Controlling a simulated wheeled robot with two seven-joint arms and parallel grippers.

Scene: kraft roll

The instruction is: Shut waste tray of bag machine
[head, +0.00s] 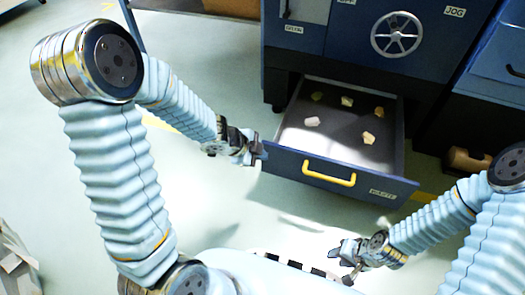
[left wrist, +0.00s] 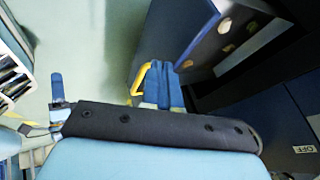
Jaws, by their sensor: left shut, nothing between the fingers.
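The waste tray (head: 395,140) is a dark blue drawer pulled out of the bag machine, with several crumpled paper scraps lying inside. Its front panel (head: 290,163) carries a yellow handle (head: 328,173) and a WASTE label. The handle also shows in the left wrist view (left wrist: 138,78). My left gripper (head: 258,152) is shut and empty at the left corner of the front panel; whether it touches the panel I cannot tell. My right gripper (head: 343,262) is open and empty, low in front of the tray and apart from it.
The machine body (head: 345,45) stands above the tray, with a handwheel (head: 396,34) and a JOG label. A blue cabinet (head: 495,65) stands at the right, and a brown roll (head: 465,160) lies near the floor there. Pale floor is clear in front of the tray.

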